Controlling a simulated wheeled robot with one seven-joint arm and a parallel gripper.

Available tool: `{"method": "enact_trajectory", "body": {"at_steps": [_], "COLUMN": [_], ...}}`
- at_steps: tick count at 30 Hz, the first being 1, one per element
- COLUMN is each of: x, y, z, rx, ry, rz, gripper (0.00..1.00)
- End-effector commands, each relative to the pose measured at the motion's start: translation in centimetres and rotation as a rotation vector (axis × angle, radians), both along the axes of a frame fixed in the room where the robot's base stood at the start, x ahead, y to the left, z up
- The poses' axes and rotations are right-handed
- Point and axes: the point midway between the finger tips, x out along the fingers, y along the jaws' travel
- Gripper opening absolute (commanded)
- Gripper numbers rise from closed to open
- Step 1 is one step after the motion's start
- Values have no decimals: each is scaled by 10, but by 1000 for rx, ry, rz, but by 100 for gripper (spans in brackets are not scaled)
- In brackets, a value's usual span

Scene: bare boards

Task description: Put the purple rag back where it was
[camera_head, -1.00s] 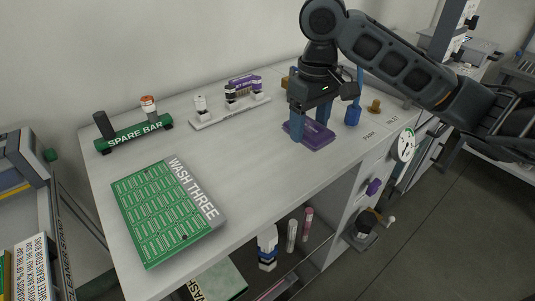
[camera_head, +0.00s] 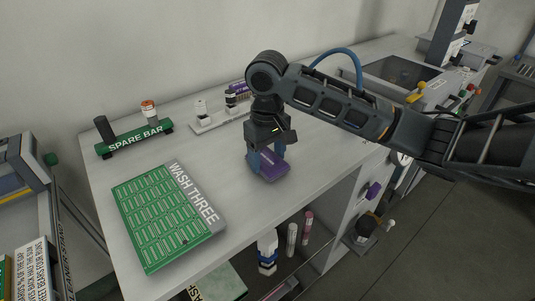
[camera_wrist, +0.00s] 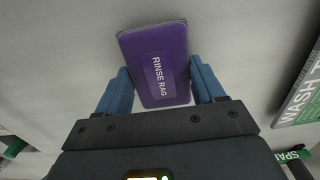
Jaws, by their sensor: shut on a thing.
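The purple rag (camera_head: 271,166) is a flat rectangular pad at the middle of the white bench (camera_head: 235,185). In the wrist view the rag (camera_wrist: 158,62) shows a label reading RINSE RAG. My gripper (camera_head: 266,160) points down over the rag, with its blue fingers at the rag's two sides. In the wrist view my gripper (camera_wrist: 162,88) is shut on the rag. I cannot tell whether the rag touches the bench or hangs just above it.
The green WASH THREE board (camera_head: 160,215) lies to the left, near the front edge. A green SPARE BAR rack (camera_head: 135,138) stands behind it. A white rack with bottles (camera_head: 215,117) stands at the back. A sink (camera_head: 400,72) is at the right. Bench space between board and rag is clear.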

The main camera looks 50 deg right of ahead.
Motion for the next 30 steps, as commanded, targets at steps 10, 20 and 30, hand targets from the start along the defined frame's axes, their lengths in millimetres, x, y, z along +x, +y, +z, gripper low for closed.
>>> {"method": "enact_trajectory", "body": {"at_steps": [10, 20, 30], "x": [0, 0, 1], "y": [0, 0, 0], "z": [-3, -2, 13], "rx": [0, 0, 0], "ry": [0, 0, -2], "rz": [0, 1, 2], "gripper": [70, 94, 94]}}
